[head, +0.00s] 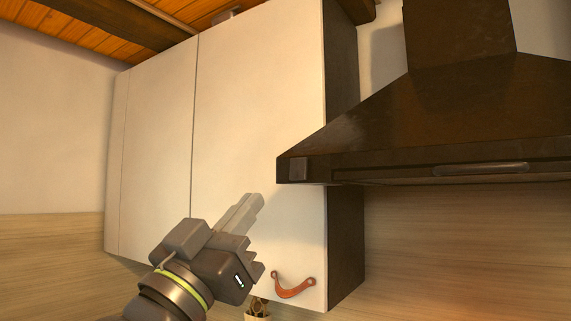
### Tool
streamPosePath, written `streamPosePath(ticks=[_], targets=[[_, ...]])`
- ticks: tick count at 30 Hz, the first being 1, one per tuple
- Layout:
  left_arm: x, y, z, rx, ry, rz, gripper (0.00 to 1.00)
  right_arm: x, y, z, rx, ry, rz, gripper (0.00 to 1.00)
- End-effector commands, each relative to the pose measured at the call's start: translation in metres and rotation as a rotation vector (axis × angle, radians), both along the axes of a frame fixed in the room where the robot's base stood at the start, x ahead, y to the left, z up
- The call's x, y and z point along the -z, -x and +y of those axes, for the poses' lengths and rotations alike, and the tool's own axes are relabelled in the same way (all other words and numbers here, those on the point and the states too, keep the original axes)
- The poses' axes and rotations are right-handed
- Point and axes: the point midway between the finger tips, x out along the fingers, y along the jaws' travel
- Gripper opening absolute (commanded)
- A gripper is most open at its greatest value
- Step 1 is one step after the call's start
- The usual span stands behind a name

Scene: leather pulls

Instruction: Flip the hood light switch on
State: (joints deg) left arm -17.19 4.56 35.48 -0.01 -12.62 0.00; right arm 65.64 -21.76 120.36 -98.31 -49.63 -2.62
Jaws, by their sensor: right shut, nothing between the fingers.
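The dark brown range hood (430,120) fills the upper right of the head view. A long rounded bar (480,168) sits on its front lower edge. I cannot pick out the light switch for certain, nor tell whether it is on or off. My right gripper (256,201) comes up from the bottom, left of the hood's lower left corner and below it. Its pale fingers are together and empty, pointing up and right, in front of the white cabinet. It appears apart from the hood in the picture. My left gripper is not in view.
A tall white wall cabinet (255,100) stands left of the hood, with a brown leather pull (293,288) at its lower right. A small pale pot (258,310) shows partly at the bottom edge. The wood-look wall (460,250) below the hood is clear.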

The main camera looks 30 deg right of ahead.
Motion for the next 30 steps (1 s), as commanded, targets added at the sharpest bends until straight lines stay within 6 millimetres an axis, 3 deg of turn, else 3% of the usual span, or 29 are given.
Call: streamPosePath(ticks=[1,15,21,30], targets=[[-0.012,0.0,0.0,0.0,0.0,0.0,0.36,-0.009,-0.001,-0.004,0.002,0.0,0.001,0.0],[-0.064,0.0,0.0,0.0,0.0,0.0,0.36,-0.046,-0.02,-0.051,0.005,0.003,0.001,0.0],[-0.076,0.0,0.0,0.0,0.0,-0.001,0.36,-0.039,-0.03,-0.073,0.004,0.002,0.003,0.0],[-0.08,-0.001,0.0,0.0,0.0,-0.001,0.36,-0.035,-0.035,-0.084,-0.001,0.0,0.001,0.0]])
